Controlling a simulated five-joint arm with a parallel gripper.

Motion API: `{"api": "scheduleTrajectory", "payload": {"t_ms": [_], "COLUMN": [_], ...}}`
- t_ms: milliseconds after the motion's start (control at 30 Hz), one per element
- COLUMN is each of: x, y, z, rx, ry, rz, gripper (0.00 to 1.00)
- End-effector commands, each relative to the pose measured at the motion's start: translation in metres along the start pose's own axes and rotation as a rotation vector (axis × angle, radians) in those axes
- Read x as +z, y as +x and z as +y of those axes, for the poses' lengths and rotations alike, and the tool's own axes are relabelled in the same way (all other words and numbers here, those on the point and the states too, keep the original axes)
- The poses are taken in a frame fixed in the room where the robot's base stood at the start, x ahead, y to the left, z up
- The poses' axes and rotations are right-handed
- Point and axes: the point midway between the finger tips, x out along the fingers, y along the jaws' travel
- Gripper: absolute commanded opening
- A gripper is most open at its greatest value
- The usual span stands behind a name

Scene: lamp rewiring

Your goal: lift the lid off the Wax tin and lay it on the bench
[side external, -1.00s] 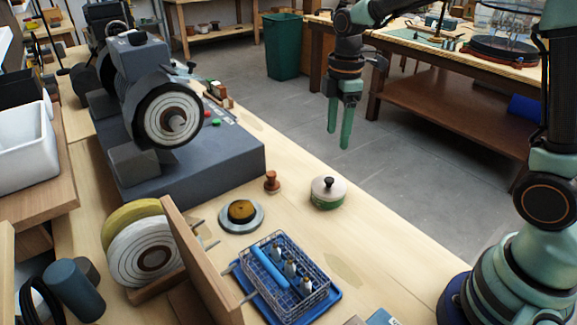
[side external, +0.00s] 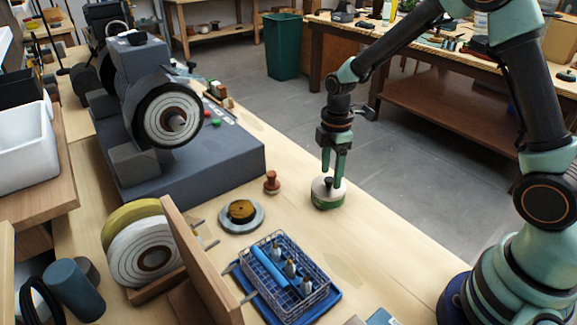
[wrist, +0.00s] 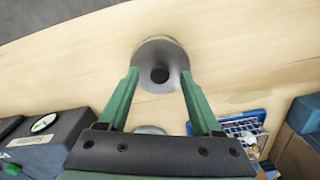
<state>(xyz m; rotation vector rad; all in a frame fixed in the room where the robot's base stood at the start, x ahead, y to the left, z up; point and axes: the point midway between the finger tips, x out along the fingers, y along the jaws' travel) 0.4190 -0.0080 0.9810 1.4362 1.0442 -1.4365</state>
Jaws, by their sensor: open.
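The Wax tin (side external: 328,201) stands upright on the bench (side external: 375,240), a low green tin with a pale lid (side external: 319,187) and a dark knob (side external: 328,182) on top. The lid is on the tin. My gripper (side external: 333,174) points down at the lid, its two green fingers apart around or beside the knob. In the wrist view the grey lid (wrist: 150,75) and its dark knob (wrist: 160,75) lie ahead between the open fingertips (wrist: 160,73). I cannot tell whether a finger touches the lid. Nothing is held.
A small brown knobbed piece (side external: 271,183) and a round dish with a dark yellow disc (side external: 241,212) stand to the left. A wire basket (side external: 283,272) on a blue tray is in front. The grinder (side external: 170,115) stands behind left. Bare bench lies right of the tin.

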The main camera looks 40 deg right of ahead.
Motion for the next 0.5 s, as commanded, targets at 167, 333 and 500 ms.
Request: {"api": "scheduleTrajectory", "payload": {"t_ms": [167,333,500], "x": [0.0002,0.0002,0.0002], "y": [0.012,0.012,0.0117], "z": [-0.0005,-0.0003,-0.0003], "rx": [-0.001,0.0,0.0], "ry": [0.0,0.0,0.0], "rz": [0.0,0.0,0.0], "gripper": [0.66,0.66,0.12]}}
